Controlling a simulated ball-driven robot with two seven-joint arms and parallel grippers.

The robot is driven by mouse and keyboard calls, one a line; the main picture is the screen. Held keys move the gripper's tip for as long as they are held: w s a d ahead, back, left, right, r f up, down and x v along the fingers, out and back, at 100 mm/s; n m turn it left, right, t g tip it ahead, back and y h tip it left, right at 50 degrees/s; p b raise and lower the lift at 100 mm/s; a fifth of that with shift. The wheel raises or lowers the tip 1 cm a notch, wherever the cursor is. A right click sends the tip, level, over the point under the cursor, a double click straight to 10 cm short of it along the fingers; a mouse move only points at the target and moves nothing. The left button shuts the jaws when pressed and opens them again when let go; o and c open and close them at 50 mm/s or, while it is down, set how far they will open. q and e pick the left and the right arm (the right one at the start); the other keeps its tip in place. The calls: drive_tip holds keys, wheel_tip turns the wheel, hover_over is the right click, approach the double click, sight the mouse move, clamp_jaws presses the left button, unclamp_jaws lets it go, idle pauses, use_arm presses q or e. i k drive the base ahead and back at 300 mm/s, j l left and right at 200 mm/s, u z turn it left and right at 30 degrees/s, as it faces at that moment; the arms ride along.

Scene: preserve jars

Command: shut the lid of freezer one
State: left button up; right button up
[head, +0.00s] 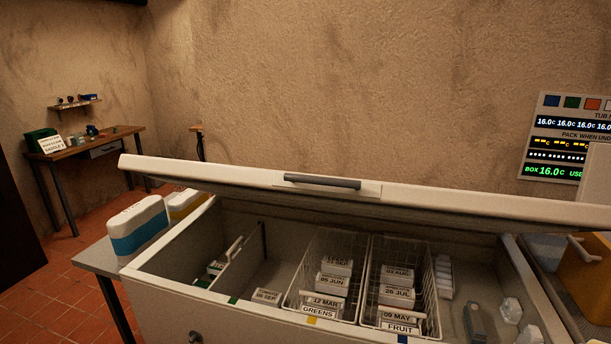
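A white chest freezer (175,294) fills the front of the head view; no number on it can be read. Its lid (450,199) stands partly raised, tilted over the back of the open chest. A dark grey handle (322,182) sits at the middle of the lid's edge. Inside are a wire basket marked GREENS (292,299) and a wire basket marked FRUIT (438,318), both holding labelled tubs. The chest's front rim (262,312) is in plain view. Neither gripper shows in the head view.
A white cool box with a blue band (139,232) and a yellow-banded one (184,204) stand left of the freezer. An orange box (587,278) stands at the right. A display panel (562,140) hangs on the wall. A wooden workbench (88,150) stands far left.

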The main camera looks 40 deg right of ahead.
sight(441, 206)
drive_tip(key=i+z, duration=0.35)
drive_tip(key=i, duration=0.2)
drive_tip(key=i+j+z, duration=0.35)
drive_tip(key=i, duration=0.15)
